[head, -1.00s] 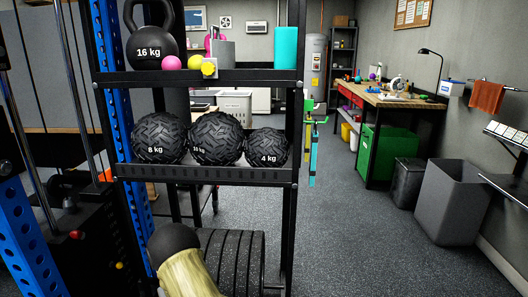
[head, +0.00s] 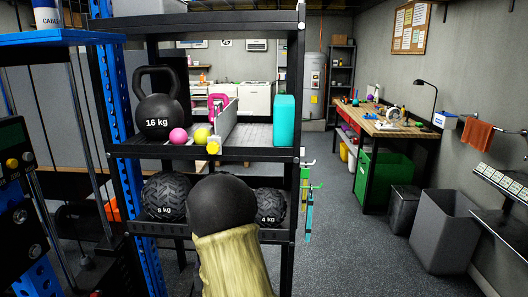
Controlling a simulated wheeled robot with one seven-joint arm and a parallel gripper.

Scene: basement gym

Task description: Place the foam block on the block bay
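A teal upright block (head: 284,120), which looks like the foam block, stands at the right end of the rack's middle shelf (head: 262,153). A grey upright divider (head: 224,122) with a yellow knob stands to its left, with bare shelf between them. No label marks the block bay, so I cannot tell which part of the shelf it is. My arm, with a black rounded joint and a tan sleeve, rises in front of the lower shelf. My gripper does not show, and nothing is seen touching the teal block.
An 8 kg ball (head: 165,197) and a 4 kg ball (head: 271,205) sit below. Rack posts and the top shelf frame the middle shelf. Floor to the right is open.

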